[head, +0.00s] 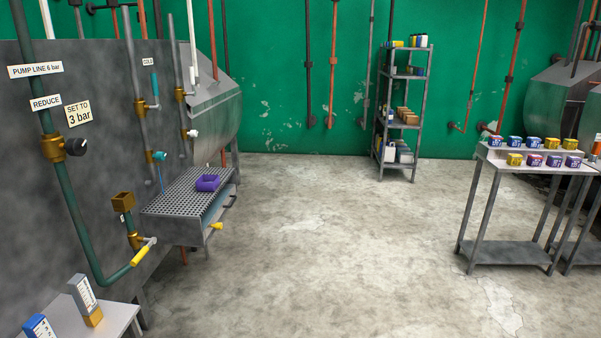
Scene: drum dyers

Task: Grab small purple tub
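A small purple tub-like object (208,183) sits on the perforated metal grate (165,205) of the shelf at the left wall panel. It looks low and open at the top. Small boxes or tubs with purple sides, one of them a purple one (573,162), also stand on the metal table at the right. The frame does not settle which purple thing the task names. Neither of my grippers shows in the head view.
Pipes and valves, one with a yellow handle (143,252), stick out from the left panel. A metal table (487,152) stands right, a tall shelf rack (414,118) at the back. A low table (118,312) is front left. The middle floor (320,235) is clear.

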